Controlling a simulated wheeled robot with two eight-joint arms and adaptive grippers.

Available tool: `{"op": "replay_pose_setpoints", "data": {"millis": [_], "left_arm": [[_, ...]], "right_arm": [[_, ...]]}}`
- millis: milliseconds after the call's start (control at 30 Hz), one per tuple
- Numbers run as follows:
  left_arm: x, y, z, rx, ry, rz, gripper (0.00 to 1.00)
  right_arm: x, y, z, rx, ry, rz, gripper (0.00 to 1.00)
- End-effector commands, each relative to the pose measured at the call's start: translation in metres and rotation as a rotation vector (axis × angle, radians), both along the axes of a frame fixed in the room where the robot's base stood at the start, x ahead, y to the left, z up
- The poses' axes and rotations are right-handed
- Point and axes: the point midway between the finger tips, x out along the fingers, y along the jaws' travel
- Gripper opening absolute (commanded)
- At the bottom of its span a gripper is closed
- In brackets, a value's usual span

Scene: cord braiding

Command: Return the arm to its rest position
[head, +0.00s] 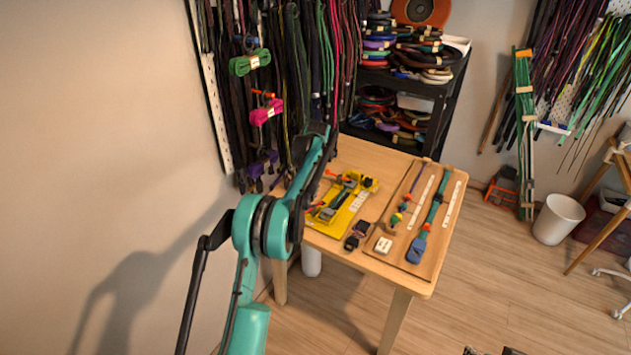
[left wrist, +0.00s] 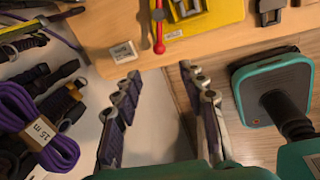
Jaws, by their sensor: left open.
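My left arm (head: 262,226), teal and black, comes in from the bottom left of the head view and reaches up to the table's left edge. In the left wrist view my left gripper (left wrist: 160,88) is open, its two fingers apart with nothing between them. It hangs beside the wooden table (left wrist: 230,48), over the gap between the wall side and the floor. In the head view the fingers are hard to make out against the dark hanging cords. At the bottom edge of the head view small dark tips show, perhaps my right gripper, too little to judge.
A yellow tray with tools (head: 330,222) and a wooden board (head: 388,262) with braided straps lie on the table. Cords (head: 300,60) hang on the wall close to my left arm; a purple bundle (left wrist: 40,125) is near the gripper.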

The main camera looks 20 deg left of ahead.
Motion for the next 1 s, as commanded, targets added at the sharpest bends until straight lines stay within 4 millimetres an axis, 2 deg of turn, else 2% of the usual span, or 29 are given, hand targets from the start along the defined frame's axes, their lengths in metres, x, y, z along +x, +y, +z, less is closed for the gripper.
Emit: {"op": "replay_pose_setpoints", "data": {"millis": [167, 267, 367, 467, 600, 700, 833, 1000], "left_arm": [[0.0, 0.0, 0.001, 0.0, 0.0, -0.003, 0.42], [-0.004, -0.005, 0.01, 0.002, -0.002, -0.054, 0.42], [-0.014, -0.019, 0.033, 0.009, -0.005, -0.196, 0.42], [-0.034, -0.04, 0.066, 0.027, -0.01, -0.422, 0.42], [-0.073, -0.073, 0.107, 0.075, -0.019, -0.781, 0.42], [-0.107, -0.096, 0.128, 0.123, -0.022, -1.034, 0.42], [-0.156, -0.123, 0.146, 0.206, -0.021, -1.356, 0.42], [-0.223, -0.155, 0.152, 0.35, -0.009, -1.767, 0.42]], "right_arm": [[0.0, 0.0, 0.0, 0.0, 0.0, 0.0, 0.4], [0.0, 0.0, 0.0, 0.0, 0.0, 0.0, 0.4], [0.0, 0.0, 0.0, 0.0, 0.0, 0.0, 0.4], [0.0, 0.0, 0.0, 0.0, 0.0, 0.0, 0.4], [0.0, 0.0, 0.0, 0.0, 0.0, 0.0, 0.4], [0.0, 0.0, 0.0, 0.0, 0.0, 0.0, 0.4], [0.0, 0.0, 0.0, 0.0, 0.0, 0.0, 0.4], [0.0, 0.0, 0.0, 0.0, 0.0, 0.0, 0.4]]}}
